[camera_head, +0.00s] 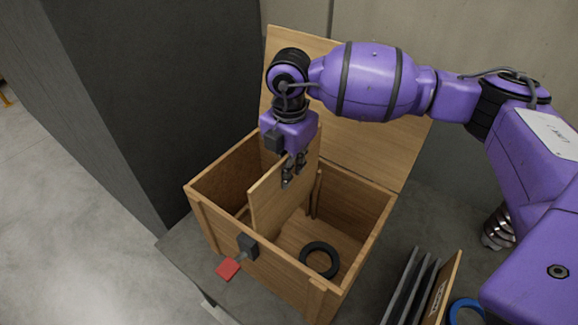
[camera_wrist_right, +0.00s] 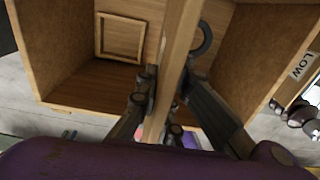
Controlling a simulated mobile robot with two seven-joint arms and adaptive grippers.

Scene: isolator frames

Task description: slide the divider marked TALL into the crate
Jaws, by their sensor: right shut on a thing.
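My right gripper (camera_head: 293,172) is shut on the top edge of a wooden divider (camera_head: 272,205). The divider is upright, with its lower part inside the open wooden crate (camera_head: 369,245) and its upper part above the rim. No marking shows on its visible face. The right wrist view looks down on the divider (camera_wrist_right: 180,40) edge-on between my fingers (camera_wrist_right: 165,95), with crate space on both sides. Its bottom edge and its fit in any guides cannot be made out. My left gripper is not in view.
The lid (camera_head: 375,150) stands open behind the crate. A black ring (camera_head: 319,274) and a square wooden frame (camera_wrist_right: 120,57) lie inside, on opposite sides of the divider. A latch (camera_head: 247,246) with a red tab is in front. Upright panels (camera_head: 409,287) and a blue ring (camera_head: 456,307) are at right.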

